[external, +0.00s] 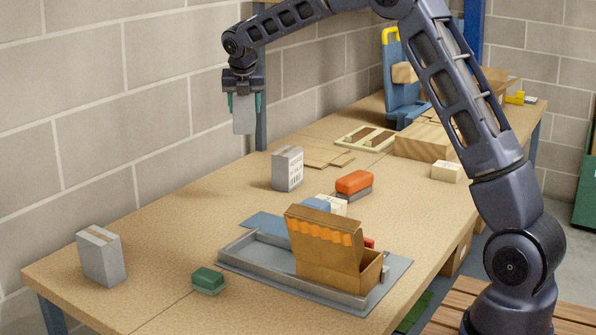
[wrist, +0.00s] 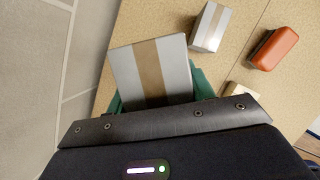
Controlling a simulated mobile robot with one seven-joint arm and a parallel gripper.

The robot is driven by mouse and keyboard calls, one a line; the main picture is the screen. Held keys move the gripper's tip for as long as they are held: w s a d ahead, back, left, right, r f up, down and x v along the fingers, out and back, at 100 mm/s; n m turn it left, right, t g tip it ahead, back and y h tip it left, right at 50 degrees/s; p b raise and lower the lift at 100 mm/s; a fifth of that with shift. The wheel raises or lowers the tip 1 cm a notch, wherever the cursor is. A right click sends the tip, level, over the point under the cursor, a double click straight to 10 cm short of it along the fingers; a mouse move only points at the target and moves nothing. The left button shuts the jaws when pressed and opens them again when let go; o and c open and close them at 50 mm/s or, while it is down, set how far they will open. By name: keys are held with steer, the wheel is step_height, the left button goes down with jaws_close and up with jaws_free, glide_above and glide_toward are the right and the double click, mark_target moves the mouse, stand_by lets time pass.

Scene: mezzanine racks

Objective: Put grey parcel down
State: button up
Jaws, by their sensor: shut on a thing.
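My gripper (external: 244,101) is shut on a grey parcel (external: 244,116) and holds it up in the air above the far left part of the table, near the wall. In the wrist view the held parcel (wrist: 151,73) has a brown tape strip down its middle, with green fingers (wrist: 158,90) on either side of it. A second grey parcel (external: 287,168) with a printed label stands on the table below and right of the held one; it also shows in the wrist view (wrist: 210,27). A third grey parcel (external: 101,256) stands at the table's near left.
An orange-red block (external: 354,183), an open brown carton (external: 325,245) on a grey tray (external: 243,258), and a green block (external: 208,279) stand on the table (external: 185,226). Flat cardboard (external: 312,158) lies behind. The table's left middle is clear.

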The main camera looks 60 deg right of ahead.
steer(key=a+n+t+y, duration=0.15)
steer(key=a+n, duration=0.45)
steer(key=a, duration=3.2)
steer(key=f, duration=1.3)
steer(key=w+f, duration=0.1)
steer(key=f, duration=0.5)
steer(key=shift+d+f, duration=0.15)
steer(key=shift+f, duration=0.15)
steer(key=shift+f, duration=0.1)
steer(key=o, duration=1.2)
steer(key=shift+s+n, duration=0.1)
steer(key=shift+n, duration=0.2)
